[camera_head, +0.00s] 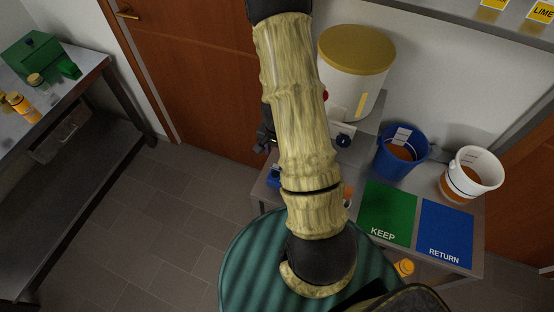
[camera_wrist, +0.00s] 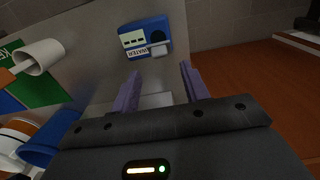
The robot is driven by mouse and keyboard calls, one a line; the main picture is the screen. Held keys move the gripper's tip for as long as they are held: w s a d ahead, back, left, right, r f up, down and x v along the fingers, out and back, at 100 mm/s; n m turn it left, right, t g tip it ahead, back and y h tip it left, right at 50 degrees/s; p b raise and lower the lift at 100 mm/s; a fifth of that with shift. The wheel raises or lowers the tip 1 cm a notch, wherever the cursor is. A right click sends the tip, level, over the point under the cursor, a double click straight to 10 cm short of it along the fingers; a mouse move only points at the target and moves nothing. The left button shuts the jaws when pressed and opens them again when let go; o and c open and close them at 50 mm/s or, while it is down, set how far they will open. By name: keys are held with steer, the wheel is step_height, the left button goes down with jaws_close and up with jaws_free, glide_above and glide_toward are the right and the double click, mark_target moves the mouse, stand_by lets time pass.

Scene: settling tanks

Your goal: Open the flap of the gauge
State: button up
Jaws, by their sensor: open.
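A blue unit labelled WATER (camera_wrist: 146,38), which looks like the gauge, lies ahead of my gripper in the wrist view. It has a pale face with small dark markings. A pale grey tab (camera_wrist: 160,51), perhaps its flap, juts from its lower right side; I cannot tell whether it is open. My gripper (camera_wrist: 160,84) is open, its two purple fingers apart with nothing held between them. The unit is beyond the fingertips, apart from them. In the head view, a blue piece (camera_head: 273,178) shows left of my arm, probably the same unit, mostly hidden.
A blue bucket (camera_head: 389,166), a white bucket (camera_head: 456,190), a green KEEP mat (camera_head: 388,210) and a blue RETURN mat (camera_head: 445,225) are to the right. A white cylinder (camera_wrist: 38,57) is left in the wrist view.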

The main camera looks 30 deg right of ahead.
steer(key=shift+f+p, duration=0.7)
steer(key=shift+f, duration=2.4)
steer(key=shift+c, duration=0.4)
steer(key=c, duration=0.6)
